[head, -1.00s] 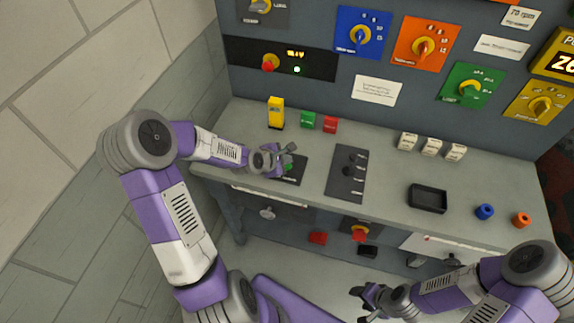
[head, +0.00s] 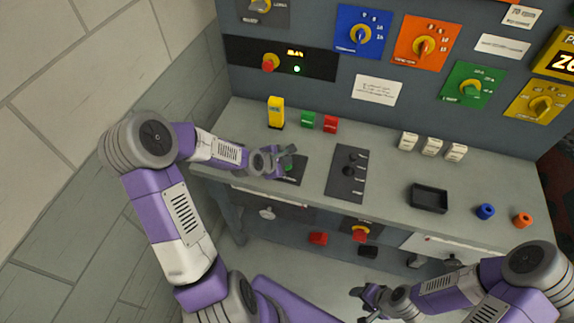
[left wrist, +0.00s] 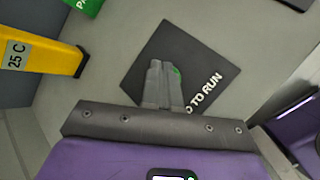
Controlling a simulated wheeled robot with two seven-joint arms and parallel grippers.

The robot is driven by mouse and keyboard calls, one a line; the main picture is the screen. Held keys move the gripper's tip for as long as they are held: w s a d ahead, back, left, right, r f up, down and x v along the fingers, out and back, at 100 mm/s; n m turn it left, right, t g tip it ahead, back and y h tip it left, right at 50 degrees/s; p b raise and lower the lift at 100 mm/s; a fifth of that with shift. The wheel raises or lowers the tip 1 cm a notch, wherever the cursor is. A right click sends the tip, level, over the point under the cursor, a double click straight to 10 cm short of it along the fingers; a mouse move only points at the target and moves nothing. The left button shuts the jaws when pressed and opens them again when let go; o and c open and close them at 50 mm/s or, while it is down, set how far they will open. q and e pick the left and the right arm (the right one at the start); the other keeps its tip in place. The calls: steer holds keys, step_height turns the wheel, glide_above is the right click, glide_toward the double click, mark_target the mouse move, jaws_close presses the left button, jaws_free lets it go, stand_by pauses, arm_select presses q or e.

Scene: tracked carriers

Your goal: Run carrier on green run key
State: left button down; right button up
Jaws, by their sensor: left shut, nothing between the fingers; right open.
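The green run key (head: 288,168) sits on a black pad (head: 296,175) on the console's left side. In the left wrist view the pad (left wrist: 150,50) carries white lettering ending in "TO RUN". Only a sliver of the green key (left wrist: 176,71) shows there, beside my fingertips. My left gripper (head: 289,153) is shut and empty, its tips over the key and hiding most of it. I cannot tell if they touch or press it. My right gripper (head: 362,302) is open and empty, low in front of the console. No carrier can be made out.
A yellow block (head: 276,113), green block (head: 308,120) and red block (head: 330,124) stand behind the pad. A black lever panel (head: 346,174) lies to its right. A dark tray (head: 429,199) is further right. An amber readout (head: 295,53) and green lamp (head: 297,69) are lit.

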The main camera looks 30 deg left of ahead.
arm_select(q)
steer(key=shift+f, duration=0.45)
stand_by(3.7)
steer(key=shift+r+p, duration=0.75)
steer(key=shift+r, duration=0.2)
step_height(320, 180, up, 5)
steer(key=p, duration=0.4)
steer(key=shift+r+p, duration=0.1)
steer(key=shift+p, duration=0.25)
stand_by(1.6)
